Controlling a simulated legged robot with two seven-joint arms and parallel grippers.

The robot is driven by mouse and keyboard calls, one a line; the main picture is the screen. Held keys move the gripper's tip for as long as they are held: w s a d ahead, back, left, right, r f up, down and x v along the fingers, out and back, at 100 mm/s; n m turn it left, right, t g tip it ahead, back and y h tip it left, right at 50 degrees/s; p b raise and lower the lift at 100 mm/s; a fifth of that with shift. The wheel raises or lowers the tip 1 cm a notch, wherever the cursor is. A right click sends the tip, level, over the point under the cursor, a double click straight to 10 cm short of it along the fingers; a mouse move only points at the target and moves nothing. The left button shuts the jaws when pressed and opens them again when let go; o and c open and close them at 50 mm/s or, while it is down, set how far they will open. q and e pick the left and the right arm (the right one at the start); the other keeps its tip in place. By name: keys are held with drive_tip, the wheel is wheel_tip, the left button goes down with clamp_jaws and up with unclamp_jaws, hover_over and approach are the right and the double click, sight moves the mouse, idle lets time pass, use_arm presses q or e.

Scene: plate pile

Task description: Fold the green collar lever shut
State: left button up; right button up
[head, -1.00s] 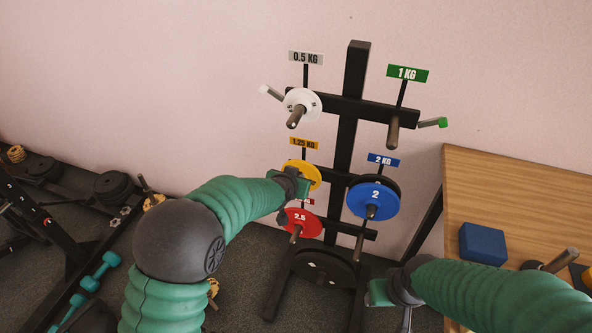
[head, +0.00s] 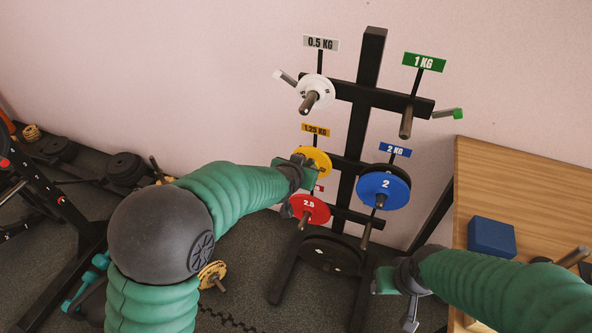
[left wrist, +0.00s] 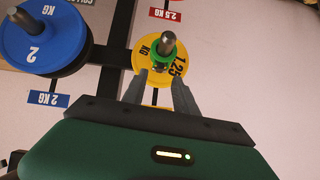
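A small green collar (left wrist: 160,60) sits around the metal peg, in front of the yellow 1.25 kg plate (left wrist: 170,70), in the left wrist view. My left gripper (left wrist: 160,84) is open, its two grey fingers apart and pointing at the collar. I cannot tell whether they touch it. In the head view my left gripper (head: 298,172) overlaps the yellow plate (head: 318,160) and hides the collar. A grey lever with a green tip (head: 457,113) sticks out beside the 1 KG peg. My right gripper (head: 410,313) is low at the right, away from the rack pegs; its finger opening is unclear.
The black rack (head: 368,60) also bears a white plate (head: 316,90), a red plate (head: 312,207) and a blue plate (head: 383,190). A wooden table (head: 520,190) with a blue block (head: 491,236) stands at the right. Weights lie on the floor at the left.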

use_arm(q)
drive_tip(key=p+v, duration=0.2)
drive_tip(key=v, duration=1)
drive_tip(key=shift+f, duration=0.1)
drive_tip(key=s+a+f+n+g+y+p, duration=0.1)
drive_tip(key=s+a+f+n+g+p, duration=0.1)
drive_tip(key=s+a, duration=0.6)
drive_tip(key=s+a+f+n+g+y+p, duration=0.1)
drive_tip(key=s+a+f+n+g+p, duration=0.1)
drive_tip(key=s+a+g+p, duration=0.3)
drive_tip(key=s+a, duration=0.3)
drive_tip(key=s, duration=0.4)
drive_tip(key=shift+s+y, duration=0.3)
drive_tip(key=shift+s, duration=0.05)
drive_tip(key=shift+a, duration=0.15)
